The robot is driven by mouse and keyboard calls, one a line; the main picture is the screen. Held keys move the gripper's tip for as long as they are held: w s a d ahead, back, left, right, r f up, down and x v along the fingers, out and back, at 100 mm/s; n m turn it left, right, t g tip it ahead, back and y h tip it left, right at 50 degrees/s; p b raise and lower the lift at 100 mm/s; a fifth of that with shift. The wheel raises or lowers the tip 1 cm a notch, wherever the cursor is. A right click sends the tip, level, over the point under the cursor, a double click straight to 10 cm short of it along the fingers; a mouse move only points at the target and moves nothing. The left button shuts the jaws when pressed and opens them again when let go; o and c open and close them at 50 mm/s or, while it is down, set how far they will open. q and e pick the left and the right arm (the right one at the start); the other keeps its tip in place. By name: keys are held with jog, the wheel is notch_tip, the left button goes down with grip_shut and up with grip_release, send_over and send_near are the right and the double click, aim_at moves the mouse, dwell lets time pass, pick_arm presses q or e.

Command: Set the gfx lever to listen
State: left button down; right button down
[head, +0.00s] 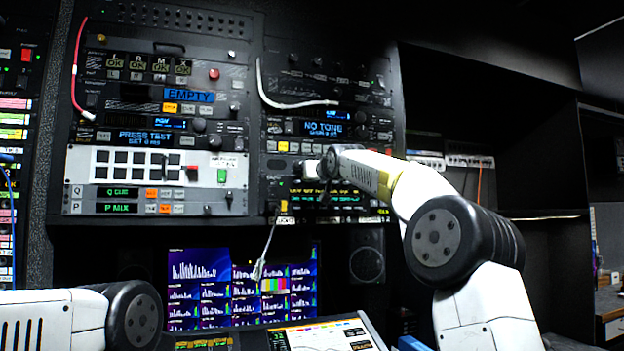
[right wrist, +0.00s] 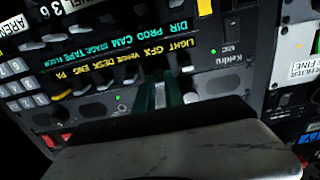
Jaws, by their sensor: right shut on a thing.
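The intercom panel (right wrist: 100,62) shows upside down in the right wrist view, with rows of small levers under green and yellow labels. The GFX label (right wrist: 155,57) is in the yellow row. My right gripper (right wrist: 160,92) has its two dark green fingers at this panel in line with GFX, shut on the gfx lever (right wrist: 160,93). The lever is mostly hidden between the fingers, and its setting cannot be read. In the head view my right arm covers much of the panel (head: 350,205). My left arm shows at the lower left, its gripper out of view.
A neighbouring lever (right wrist: 188,70) stands close beside the fingers under LIGHT. A yellow button (head: 284,205) and a hanging cable (head: 268,245) are near the panel's left side. Monitors (head: 240,285) and a desk console (head: 320,335) lie below. Dark shelves (head: 540,215) are at right.

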jog(key=c, duration=1.4)
grip_release()
jog(key=shift+c, duration=0.2)
jog(key=v, duration=0.7)
jog(key=shift+s, duration=0.35)
jog(key=shift+d, duration=0.2)
jog(key=s+d+f+m+g+h, duration=0.1)
jog(key=s+d+f+g, duration=0.2)
jog(key=s+f, duration=1)
jog(key=s+d+f+m+g+h, duration=0.1)
jog(key=s+d+f+g, duration=0.3)
jog(key=s+f, duration=0.9)
jog(key=s+d+f+m+g+h, duration=0.1)
jog(key=s+d+f+g, duration=0.2)
jog(key=s+f, duration=1.1)
jog(key=shift+d+f+g, duration=0.3)
jog(key=shift+d+f, duration=0.1)
jog(key=shift+d, duration=0.4)
